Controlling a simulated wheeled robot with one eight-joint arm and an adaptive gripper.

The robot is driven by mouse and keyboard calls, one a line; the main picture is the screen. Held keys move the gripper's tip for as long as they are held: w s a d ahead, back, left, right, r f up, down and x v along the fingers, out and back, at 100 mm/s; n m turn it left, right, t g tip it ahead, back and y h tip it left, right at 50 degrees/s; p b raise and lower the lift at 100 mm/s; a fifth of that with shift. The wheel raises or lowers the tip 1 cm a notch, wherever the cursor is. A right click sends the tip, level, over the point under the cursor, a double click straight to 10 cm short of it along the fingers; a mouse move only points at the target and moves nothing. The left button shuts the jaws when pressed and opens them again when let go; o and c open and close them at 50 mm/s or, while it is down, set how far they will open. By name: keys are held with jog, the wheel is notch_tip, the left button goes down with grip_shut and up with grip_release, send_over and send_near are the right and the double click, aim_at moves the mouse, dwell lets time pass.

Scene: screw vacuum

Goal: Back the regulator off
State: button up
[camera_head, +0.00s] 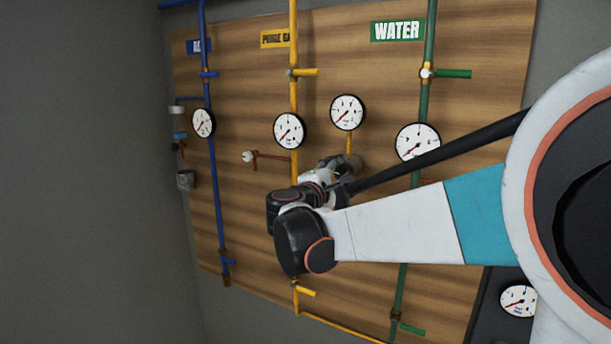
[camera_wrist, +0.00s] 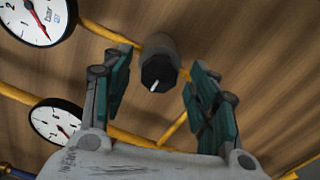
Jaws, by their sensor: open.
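The regulator knob (camera_wrist: 160,68) is a dark grey cylinder with a black faceted front and a short white pointer mark. In the wrist view it sits on the yellow pipe line, upper middle, and appears between the fingertips of my gripper (camera_wrist: 160,62). My gripper is open, with green pads on both sides of the knob and a visible gap to each. How deep the knob lies between the pads is hard to tell. In the head view my gripper (camera_head: 343,168) is at the wooden panel below the upper yellow-line gauge (camera_head: 347,112), and my arm mostly hides the regulator.
Another yellow-line gauge (camera_head: 289,131) is left of my gripper, and a water gauge (camera_head: 418,142) is right. A red-brown branch with a white fitting (camera_head: 249,157) sticks out at left. The blue pipe (camera_head: 212,165) and green pipe (camera_head: 425,100) flank the yellow pipe (camera_head: 294,45).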

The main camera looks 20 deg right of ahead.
jog(key=v, duration=1.1)
jog(key=shift+s+a, duration=0.2)
jog(key=shift+s, duration=0.15)
jog(key=s+d+f+m+g+y+b, duration=0.1)
jog(key=s+f+m+g+y+b, duration=0.15)
jog(key=s+f+b, duration=0.6)
jog(key=s+d+f+m+g+y+b, duration=0.1)
jog(key=f+m+y+b, duration=0.15)
jog(key=f, duration=1.05)
jog(key=s+a+f+m+y+b, duration=0.2)
jog(key=s+a+f+y+b, duration=0.1)
jog(key=f, duration=0.4)
jog(key=s+a+f+m+y+b, duration=0.2)
jog(key=s+a+f+y+b, duration=0.1)
jog(key=f, duration=0.5)
jog(key=s+a+f+m+y+b, duration=0.1)
jog(key=s+a+f+y+b, duration=0.2)
jog(key=s+f+b, duration=0.3)
notch_tip(320, 180, down, 2)
jog(key=shift+s+a+f+m+b, duration=0.1)
jog(key=shift+s+a+m+b, duration=0.4)
jog(key=shift+a, duration=0.4)
jog(key=shift+w, duration=0.1)
